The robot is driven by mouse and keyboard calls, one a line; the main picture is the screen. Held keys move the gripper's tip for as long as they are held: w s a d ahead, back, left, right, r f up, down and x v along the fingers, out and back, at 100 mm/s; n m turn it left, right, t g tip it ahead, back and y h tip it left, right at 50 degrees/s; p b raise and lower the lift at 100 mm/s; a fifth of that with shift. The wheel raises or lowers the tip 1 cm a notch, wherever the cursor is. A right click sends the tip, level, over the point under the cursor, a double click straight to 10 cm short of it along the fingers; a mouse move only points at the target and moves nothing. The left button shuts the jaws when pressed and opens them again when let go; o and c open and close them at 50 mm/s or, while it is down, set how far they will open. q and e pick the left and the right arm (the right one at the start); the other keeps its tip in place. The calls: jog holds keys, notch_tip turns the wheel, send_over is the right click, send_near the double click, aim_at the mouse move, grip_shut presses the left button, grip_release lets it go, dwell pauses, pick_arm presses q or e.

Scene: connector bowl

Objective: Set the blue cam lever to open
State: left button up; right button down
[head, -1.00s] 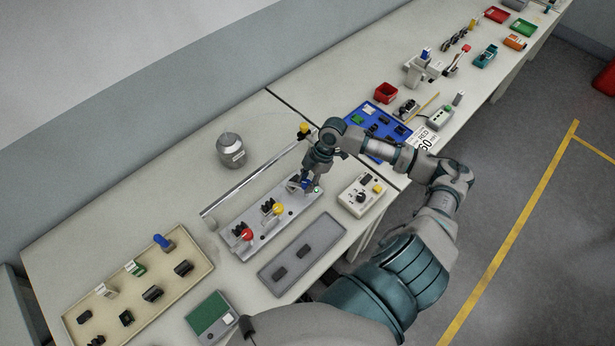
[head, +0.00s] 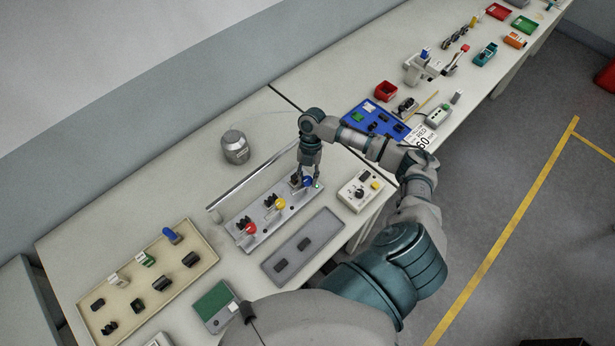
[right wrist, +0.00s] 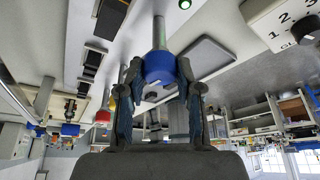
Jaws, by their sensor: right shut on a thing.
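The blue cam lever has a blue knob (head: 308,182) on a grey stem. It stands at the right end of a grey fixture plate (head: 262,228), beside levers with a yellow knob (head: 280,204) and a red knob (head: 251,229). My right gripper (head: 310,179) reaches down onto the blue knob. In the right wrist view the blue knob (right wrist: 159,68) sits between the two fingers (right wrist: 160,88), which are shut on it. The lever's base is partly hidden by the gripper in the head view. My left gripper is not in view.
A grey tray (head: 283,264) lies in front of the fixture, and a control box with a dial (head: 352,202) stands to its right. A metal rail (head: 240,186) and a grey round container (head: 235,147) are behind. A blue tray (head: 360,112) lies beyond the arm.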

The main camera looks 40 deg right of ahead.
jog(key=shift+w+d+n, duration=0.1)
jog(key=shift+n, duration=0.7)
jog(key=c, duration=0.8)
grip_release()
jog(key=shift+w+d+f, duration=0.1)
jog(key=shift+w, duration=0.05)
jog(key=shift+g, duration=0.3)
jog(key=v, duration=1.2)
jog(key=shift+f, duration=0.15)
